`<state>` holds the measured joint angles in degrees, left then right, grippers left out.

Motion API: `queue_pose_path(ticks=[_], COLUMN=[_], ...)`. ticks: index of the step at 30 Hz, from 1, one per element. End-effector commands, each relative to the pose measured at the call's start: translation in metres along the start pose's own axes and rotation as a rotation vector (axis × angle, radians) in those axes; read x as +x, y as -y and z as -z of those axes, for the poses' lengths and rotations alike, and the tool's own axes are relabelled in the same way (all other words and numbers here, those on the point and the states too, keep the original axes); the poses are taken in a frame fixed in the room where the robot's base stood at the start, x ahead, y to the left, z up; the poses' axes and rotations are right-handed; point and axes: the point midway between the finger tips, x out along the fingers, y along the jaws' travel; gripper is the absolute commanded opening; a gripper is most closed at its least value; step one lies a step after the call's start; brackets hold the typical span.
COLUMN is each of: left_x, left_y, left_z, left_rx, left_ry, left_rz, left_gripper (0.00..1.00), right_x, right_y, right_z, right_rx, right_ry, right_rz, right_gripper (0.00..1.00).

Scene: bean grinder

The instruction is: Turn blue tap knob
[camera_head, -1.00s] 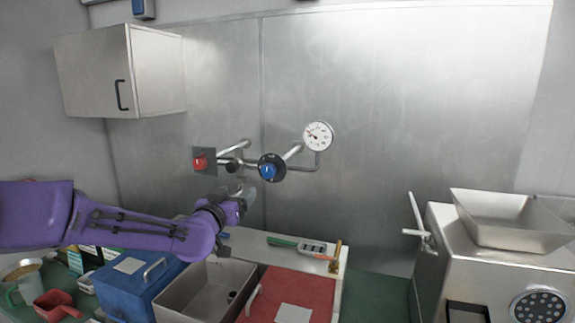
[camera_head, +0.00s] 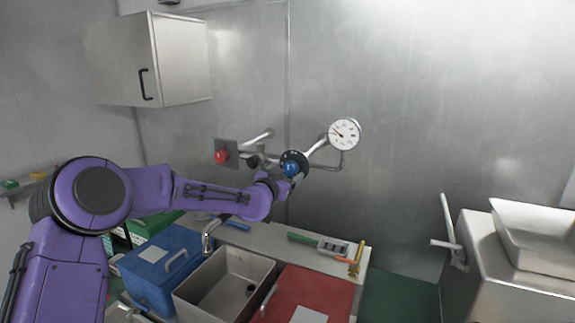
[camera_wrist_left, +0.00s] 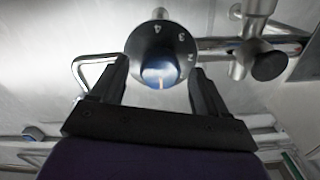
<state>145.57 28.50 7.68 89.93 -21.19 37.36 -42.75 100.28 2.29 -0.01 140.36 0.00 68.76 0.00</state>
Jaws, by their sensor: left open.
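The blue tap knob (camera_head: 291,169) sits on a round black dial on the wall pipes, left of the pressure gauge (camera_head: 345,134). My left gripper (camera_head: 284,180) is at the knob, just below and in front of it, partly hidden by my own wrist. In the left wrist view the dial (camera_wrist_left: 160,44) shows numbers, with the blue knob (camera_wrist_left: 160,75) at its lower part. The two fingers of my left gripper (camera_wrist_left: 160,70) are open, one on each side of the knob, with gaps visible. My right gripper is not in view.
A red knob (camera_head: 221,156) is on the pipes to the left. Below are a sink (camera_head: 262,268), a faucet (camera_head: 212,228), a blue box (camera_head: 150,285) and a red lid (camera_head: 318,288). A grinder (camera_head: 500,268) stands at right. The wall right of the gauge is clear.

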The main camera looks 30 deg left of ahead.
Motion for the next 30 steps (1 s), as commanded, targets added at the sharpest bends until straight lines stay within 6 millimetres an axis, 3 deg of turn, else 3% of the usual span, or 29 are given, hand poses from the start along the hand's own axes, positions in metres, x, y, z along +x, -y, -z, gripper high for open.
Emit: queue_pose_path(ticks=[4, 12, 13, 18, 30], left_x=[0.014, 0.016, 0.016, 0.016, 0.015], left_y=[0.001, 0.000, 0.000, 0.000, 0.000], left_z=[0.001, 0.000, 0.000, -0.001, -0.003], left_rx=[-0.001, -0.001, -0.001, -0.001, -0.058], left_ry=[0.000, -0.001, -0.001, 0.000, 0.001], left_rz=[0.001, 0.000, 0.000, 0.001, 0.001], left_gripper=[0.75, 0.75, 0.72, 0.19, 0.19], right_x=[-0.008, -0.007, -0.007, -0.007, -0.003], right_y=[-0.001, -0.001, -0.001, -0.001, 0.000], right_z=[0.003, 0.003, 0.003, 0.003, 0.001], right_rx=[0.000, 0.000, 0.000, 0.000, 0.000], right_ry=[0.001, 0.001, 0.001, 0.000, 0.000], right_rz=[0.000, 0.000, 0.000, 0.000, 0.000], right_gripper=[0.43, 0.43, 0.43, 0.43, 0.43])
